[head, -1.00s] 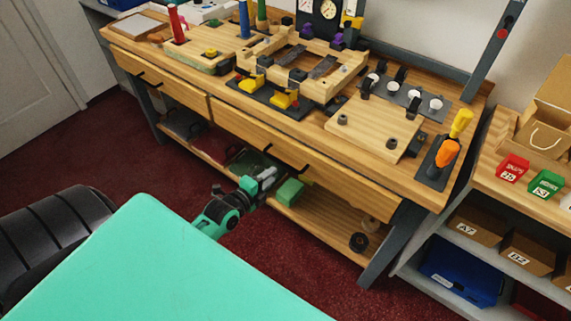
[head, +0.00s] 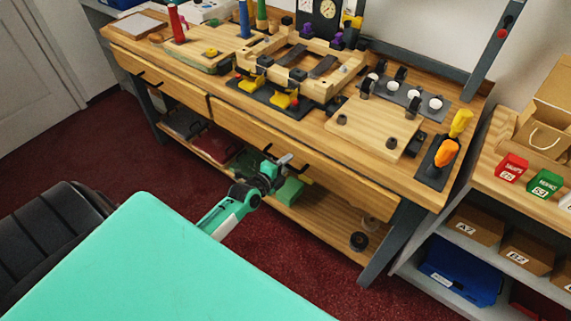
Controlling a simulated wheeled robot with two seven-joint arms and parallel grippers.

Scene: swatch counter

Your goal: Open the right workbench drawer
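The wooden workbench (head: 440,190) stands across the middle of the head view. Its right drawer (head: 345,182) has a long wooden front below the bench top and looks shut, or nearly so. A dark bar handle (head: 303,169) shows on that front. My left gripper (head: 287,164) is in front of the drawer at handle height, its fingertips close to the handle's left end. The fingers are small and dark, and I cannot tell whether they are apart or touch the handle. My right gripper is not in view.
The left drawer (head: 160,82) is shut. A lower shelf (head: 325,225) under the bench holds a green box (head: 290,191) and a dark roll (head: 359,241). A black chair (head: 50,235) stands at the lower left. A shelf unit with bins is at the right. Red carpet is clear before the bench.

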